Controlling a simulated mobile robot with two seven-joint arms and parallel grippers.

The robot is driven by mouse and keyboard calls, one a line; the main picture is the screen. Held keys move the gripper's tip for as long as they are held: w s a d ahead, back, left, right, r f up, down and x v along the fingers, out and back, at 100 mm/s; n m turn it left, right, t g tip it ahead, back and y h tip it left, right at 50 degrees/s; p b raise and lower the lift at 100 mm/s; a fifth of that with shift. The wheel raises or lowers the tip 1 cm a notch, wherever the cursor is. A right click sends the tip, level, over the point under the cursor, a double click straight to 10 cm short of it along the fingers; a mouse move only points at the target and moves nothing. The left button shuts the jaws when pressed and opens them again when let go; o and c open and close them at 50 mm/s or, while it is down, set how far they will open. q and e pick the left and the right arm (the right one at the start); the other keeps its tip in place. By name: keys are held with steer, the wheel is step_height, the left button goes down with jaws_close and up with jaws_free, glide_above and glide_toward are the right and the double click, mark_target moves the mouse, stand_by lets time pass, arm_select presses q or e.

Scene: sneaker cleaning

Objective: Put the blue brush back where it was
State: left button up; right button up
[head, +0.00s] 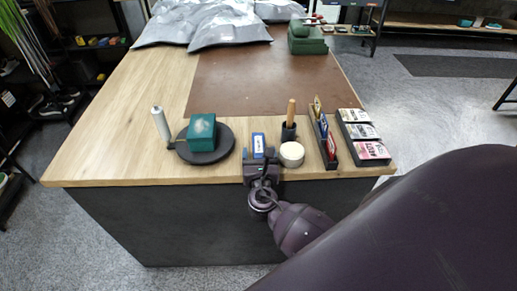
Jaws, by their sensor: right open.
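A blue item with a white label (258,139), which may be the blue brush, is at the table's front edge. My right gripper (259,155) is open at the front edge, with its fingertips right at this item. I cannot tell whether they touch it. A narrow dark rack (333,161) stands to the right and holds upright items: a yellowish one (317,103), a blue one (323,126) and a red one (331,146). My left gripper is not in view.
A round cream tin (291,154) and a dark cup with a wooden handle (290,116) stand close right of the gripper. A green box (201,129) sits on a dark round stand (224,150) at left. A tray of cards (383,159) is at right. The brown mat (240,89) is mostly clear.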

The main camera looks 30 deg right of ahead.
steer(key=c, duration=0.9)
steer(key=shift+r, duration=0.1)
steer(key=shift+c, duration=0.2)
